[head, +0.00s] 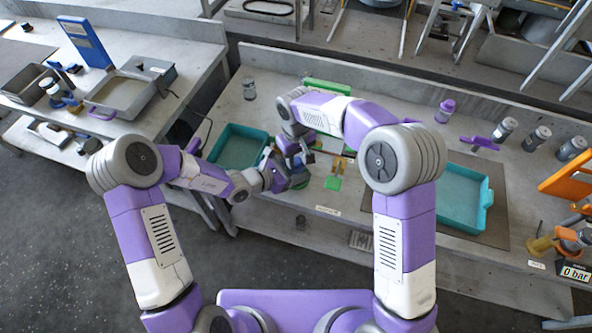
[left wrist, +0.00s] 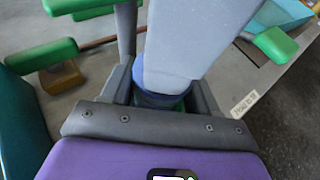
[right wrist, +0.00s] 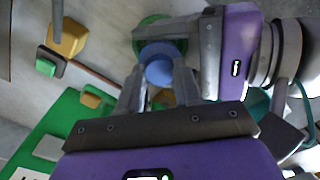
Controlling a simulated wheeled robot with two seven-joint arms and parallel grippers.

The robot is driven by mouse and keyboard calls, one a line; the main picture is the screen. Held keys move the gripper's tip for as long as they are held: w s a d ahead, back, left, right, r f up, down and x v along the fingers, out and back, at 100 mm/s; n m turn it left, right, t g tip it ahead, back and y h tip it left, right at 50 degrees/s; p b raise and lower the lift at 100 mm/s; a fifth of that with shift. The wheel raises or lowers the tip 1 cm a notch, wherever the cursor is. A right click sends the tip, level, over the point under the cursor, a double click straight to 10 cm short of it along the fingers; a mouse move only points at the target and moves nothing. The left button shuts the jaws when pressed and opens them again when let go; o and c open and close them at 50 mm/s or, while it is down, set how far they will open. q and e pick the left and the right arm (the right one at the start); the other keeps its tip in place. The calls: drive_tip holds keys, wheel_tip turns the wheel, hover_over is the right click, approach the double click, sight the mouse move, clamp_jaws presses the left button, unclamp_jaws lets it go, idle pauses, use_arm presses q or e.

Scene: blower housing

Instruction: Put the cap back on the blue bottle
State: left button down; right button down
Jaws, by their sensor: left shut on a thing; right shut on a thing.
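My left gripper (head: 282,172) and right gripper (head: 300,153) are close together over the front of the bench, near its middle. In the left wrist view the blue bottle (left wrist: 158,99) shows as dark blue between my left gripper's jaws; a large pale grey part in front hides most of it. In the right wrist view a round blue piece, seemingly the cap (right wrist: 158,70), is between my right gripper's fingertips (right wrist: 158,80). My left gripper's fingers reach in from the right beside it. I cannot tell whether cap and bottle touch.
A teal tray (head: 240,147) stands left of the grippers and another teal tray (head: 464,197) to the right. Green and yellow parts (head: 333,183) lie on the bench nearby. A purple bottle (head: 445,111) and several grey jars (head: 504,130) stand at the back right.

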drive_tip(key=m, duration=0.3)
drive_tip(key=shift+m, duration=0.4)
drive_tip(key=c, duration=0.8)
unclamp_jaws()
drive_tip(key=shift+r, duration=2.25)
